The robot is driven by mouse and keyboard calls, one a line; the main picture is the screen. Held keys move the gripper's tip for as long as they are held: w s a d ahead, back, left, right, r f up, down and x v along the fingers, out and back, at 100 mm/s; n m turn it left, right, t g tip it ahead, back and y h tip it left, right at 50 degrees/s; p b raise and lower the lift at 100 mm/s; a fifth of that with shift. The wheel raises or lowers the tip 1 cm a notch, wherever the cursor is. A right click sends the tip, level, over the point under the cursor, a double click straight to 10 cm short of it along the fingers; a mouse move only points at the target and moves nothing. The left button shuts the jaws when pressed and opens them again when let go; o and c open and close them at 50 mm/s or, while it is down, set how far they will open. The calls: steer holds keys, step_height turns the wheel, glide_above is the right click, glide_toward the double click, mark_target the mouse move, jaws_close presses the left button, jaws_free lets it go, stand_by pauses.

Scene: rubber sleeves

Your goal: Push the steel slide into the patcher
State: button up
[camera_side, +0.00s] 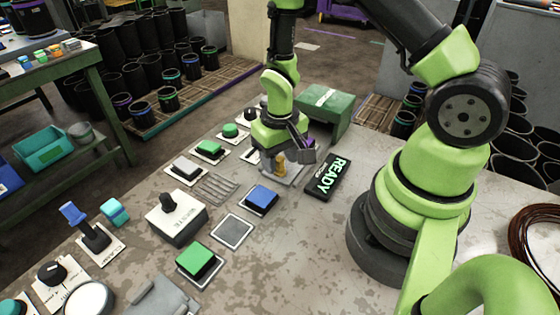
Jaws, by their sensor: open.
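My gripper (302,148) is low over the far part of the bench. It is open, small in the picture and partly hidden by its own wrist. Just below and left of it stands a small brass-coloured post (280,167) on a grey metal plate (268,177), which looks like the steel slide. I cannot tell whether the fingers touch the post. A green box-shaped unit (327,103), probably the patcher, stands right behind the gripper. My wrist hides the space between plate and unit.
A black READY sign (328,177) lies right of the plate. Bare bench shows in front of the sign.

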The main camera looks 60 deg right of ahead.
steer(key=shift+f, duration=0.75)
jaws_close()
steer(key=d, duration=0.7)
jaws_free()
step_height(320, 180, up, 10)
